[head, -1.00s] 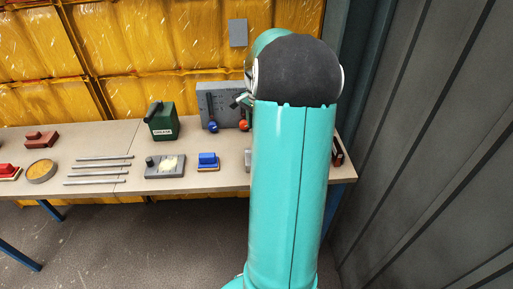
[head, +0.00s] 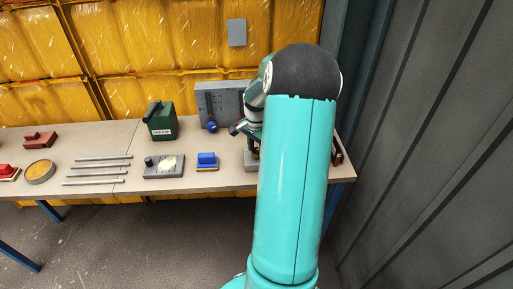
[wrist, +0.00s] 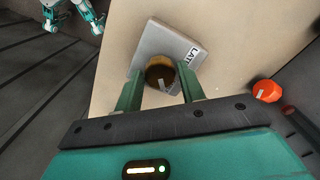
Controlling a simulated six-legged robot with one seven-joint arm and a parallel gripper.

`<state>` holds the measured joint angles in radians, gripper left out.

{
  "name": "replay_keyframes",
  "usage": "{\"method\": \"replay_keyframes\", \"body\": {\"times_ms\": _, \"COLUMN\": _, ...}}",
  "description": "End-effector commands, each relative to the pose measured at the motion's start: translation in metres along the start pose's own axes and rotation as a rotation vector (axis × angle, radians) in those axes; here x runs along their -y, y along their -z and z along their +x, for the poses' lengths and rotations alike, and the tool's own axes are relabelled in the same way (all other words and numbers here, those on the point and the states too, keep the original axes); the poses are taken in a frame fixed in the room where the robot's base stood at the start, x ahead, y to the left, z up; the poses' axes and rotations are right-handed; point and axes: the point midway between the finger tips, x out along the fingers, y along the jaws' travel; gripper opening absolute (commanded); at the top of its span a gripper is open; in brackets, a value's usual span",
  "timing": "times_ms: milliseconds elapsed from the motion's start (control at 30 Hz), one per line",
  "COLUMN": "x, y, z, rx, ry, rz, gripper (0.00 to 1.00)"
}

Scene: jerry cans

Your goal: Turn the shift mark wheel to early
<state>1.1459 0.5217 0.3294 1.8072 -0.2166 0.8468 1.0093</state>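In the wrist view a round brown wheel (wrist: 161,72) with a pale pointer mark sits on a grey block (wrist: 152,42). The block carries a label of which "LAT" can be read; the rest of its face is hidden. My gripper (wrist: 160,84) is open, with its two green fingers on either side of the wheel and nothing visibly held. I cannot tell whether the fingers touch the wheel. In the head view the block (head: 250,168) shows partly at the bench's front, and my arm hides much of it and the fingers.
An orange-red knob (wrist: 267,91) lies right of the fingers. A corrugated wall (head: 430,150) rises at the right.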

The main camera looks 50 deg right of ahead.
Motion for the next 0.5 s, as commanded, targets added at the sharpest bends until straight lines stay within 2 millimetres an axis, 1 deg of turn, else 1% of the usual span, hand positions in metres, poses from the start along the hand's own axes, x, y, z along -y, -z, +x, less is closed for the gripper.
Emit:
{"method": "replay_keyframes", "body": {"times_ms": 33, "x": 0.0000, "y": 0.0001, "z": -0.0002, "rx": 0.000, "ry": 0.000, "rz": 0.000, "gripper": 0.29}}
{"method": "replay_keyframes", "body": {"times_ms": 133, "x": 0.0001, "y": 0.0001, "z": -0.0002, "rx": 0.000, "ry": 0.000, "rz": 0.000, "gripper": 0.10}}
{"method": "replay_keyframes", "body": {"times_ms": 500, "x": 0.0003, "y": 0.0000, "z": -0.0005, "rx": 0.000, "ry": 0.001, "rz": -0.044, "gripper": 0.10}}
